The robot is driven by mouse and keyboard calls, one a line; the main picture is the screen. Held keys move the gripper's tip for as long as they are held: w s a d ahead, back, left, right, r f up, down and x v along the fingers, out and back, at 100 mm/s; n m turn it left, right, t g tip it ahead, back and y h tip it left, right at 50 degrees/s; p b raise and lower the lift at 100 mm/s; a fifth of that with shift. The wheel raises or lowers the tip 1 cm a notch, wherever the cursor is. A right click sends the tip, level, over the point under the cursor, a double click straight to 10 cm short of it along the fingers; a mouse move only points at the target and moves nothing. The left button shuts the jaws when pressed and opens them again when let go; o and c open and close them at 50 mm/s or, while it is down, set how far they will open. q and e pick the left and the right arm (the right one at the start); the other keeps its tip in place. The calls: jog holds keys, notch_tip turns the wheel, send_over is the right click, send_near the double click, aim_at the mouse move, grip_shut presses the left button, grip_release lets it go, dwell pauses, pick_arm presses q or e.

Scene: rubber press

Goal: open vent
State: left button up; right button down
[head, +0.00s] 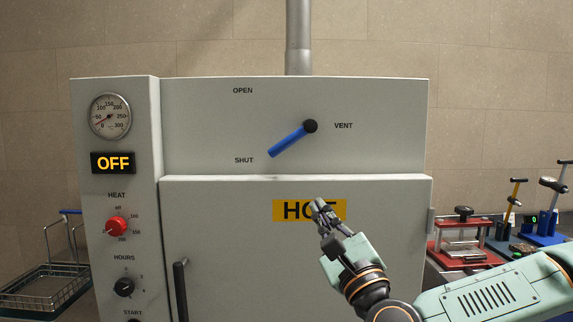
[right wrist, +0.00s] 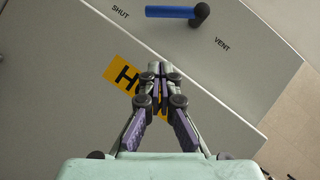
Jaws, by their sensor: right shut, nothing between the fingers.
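The vent lever (head: 289,140) is a blue handle on a dark round pivot, on the upper front panel of a grey oven-like cabinet. It slants down and left from its pivot, its tip close to the SHUT label and well below OPEN. My right gripper (head: 319,208) is in front of the orange HOT label on the door, below the lever and apart from it. Its fingers are together and empty. In the right wrist view, the lever (right wrist: 172,12) shows at the top, beyond the closed fingertips (right wrist: 154,68). My left gripper is not in view.
The cabinet door (head: 230,260) is closed, with a dark vertical handle (head: 180,290) at left. A gauge, an OFF display and knobs fill the left panel. A wire basket (head: 45,285) is at left; a red press (head: 462,240) and blue tools stand at right.

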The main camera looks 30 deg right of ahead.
aim_at(299, 178)
jog(key=x, duration=1)
jog(key=shift+w+a+r+p, duration=0.15)
jog(key=shift+w+p, duration=0.1)
jog(key=shift+p, duration=0.15)
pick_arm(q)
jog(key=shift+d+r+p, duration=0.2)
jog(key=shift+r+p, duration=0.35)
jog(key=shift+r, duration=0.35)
pick_arm(e)
jog(key=w+r, duration=0.1)
jog(key=a+r, duration=0.1)
jog(key=shift+w+a+r, duration=0.15)
jog(key=shift+w+r, duration=0.15)
jog(key=shift+w, duration=0.1)
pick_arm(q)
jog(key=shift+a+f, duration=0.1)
pick_arm(e)
jog(key=shift+a, duration=0.15)
